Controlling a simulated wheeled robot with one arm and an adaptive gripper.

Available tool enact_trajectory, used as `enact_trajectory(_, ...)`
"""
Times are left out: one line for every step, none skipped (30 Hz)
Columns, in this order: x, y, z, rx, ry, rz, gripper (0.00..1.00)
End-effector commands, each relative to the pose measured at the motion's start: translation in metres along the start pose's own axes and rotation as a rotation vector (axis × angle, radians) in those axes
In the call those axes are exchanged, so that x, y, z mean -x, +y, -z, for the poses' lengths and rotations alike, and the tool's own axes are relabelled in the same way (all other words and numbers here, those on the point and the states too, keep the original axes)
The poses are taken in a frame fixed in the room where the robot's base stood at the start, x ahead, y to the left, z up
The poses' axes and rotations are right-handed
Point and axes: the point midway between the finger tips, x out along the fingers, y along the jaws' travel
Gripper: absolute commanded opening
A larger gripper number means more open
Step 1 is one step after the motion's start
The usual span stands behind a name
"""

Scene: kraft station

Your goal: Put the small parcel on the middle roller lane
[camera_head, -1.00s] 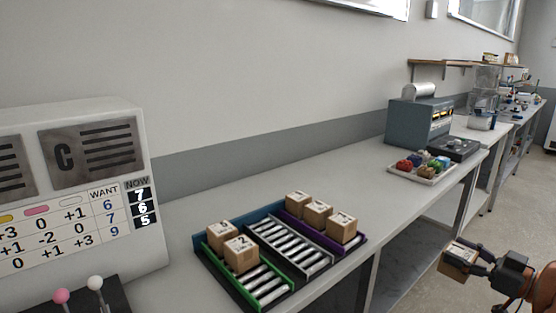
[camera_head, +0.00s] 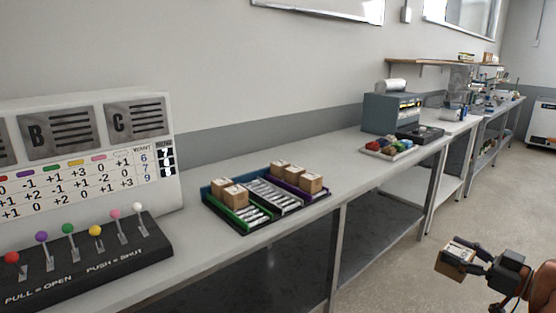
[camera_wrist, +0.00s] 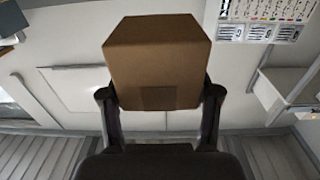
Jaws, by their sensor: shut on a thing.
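The small parcel (camera_head: 455,260) is a brown cardboard box with a pale label, held out over the floor at the lower right of the head view. My gripper (camera_head: 463,256) is shut on it. In the wrist view the parcel (camera_wrist: 157,62) sits between the two black fingers (camera_wrist: 160,105). The purple lane (camera_head: 316,195) at right holds three parcels (camera_head: 298,176).
A grey board (camera_head: 80,150) with number rows and a black base of coloured levers (camera_head: 85,250) stand left of the rack. A tray of coloured items (camera_head: 388,150) and a grey machine (camera_head: 392,113) stand farther right. Bare bench top (camera_head: 345,170) lies between.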

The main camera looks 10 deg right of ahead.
Motion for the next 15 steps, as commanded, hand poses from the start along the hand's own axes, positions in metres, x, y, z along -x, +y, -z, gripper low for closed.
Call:
enact_trajectory(0.000, 0.000, 0.000, 0.001, 0.001, 0.000, 0.16)
enact_trajectory(-0.002, 0.000, 0.000, 0.001, 0.001, 0.003, 0.16)
enact_trajectory(-0.006, -0.001, -0.001, 0.002, 0.003, 0.010, 0.16)
enact_trajectory(-0.009, -0.001, -0.001, 0.002, 0.004, 0.013, 0.16)
enact_trajectory(-0.011, -0.001, -0.001, 0.003, 0.005, 0.016, 0.16)
enact_trajectory(-0.015, -0.002, -0.002, 0.004, 0.006, 0.020, 0.16)
enact_trajectory(-0.017, -0.002, -0.002, 0.005, 0.007, 0.024, 0.16)
enact_trajectory(-0.020, -0.002, -0.003, 0.006, 0.008, 0.028, 0.16)
enact_trajectory(-0.023, -0.003, -0.003, 0.007, 0.009, 0.032, 0.16)
enact_trajectory(-0.026, -0.003, -0.004, 0.008, 0.010, 0.035, 0.16)
enact_trajectory(-0.029, -0.004, -0.004, 0.009, 0.010, 0.040, 0.16)
enact_trajectory(-0.033, -0.004, -0.005, 0.010, 0.011, 0.045, 0.16)
enact_trajectory(-0.036, -0.005, -0.006, 0.011, 0.012, 0.049, 0.16)
enact_trajectory(-0.040, -0.005, -0.006, 0.011, 0.012, 0.053, 0.16)
enact_trajectory(-0.045, -0.006, -0.008, 0.012, 0.013, 0.060, 0.16)
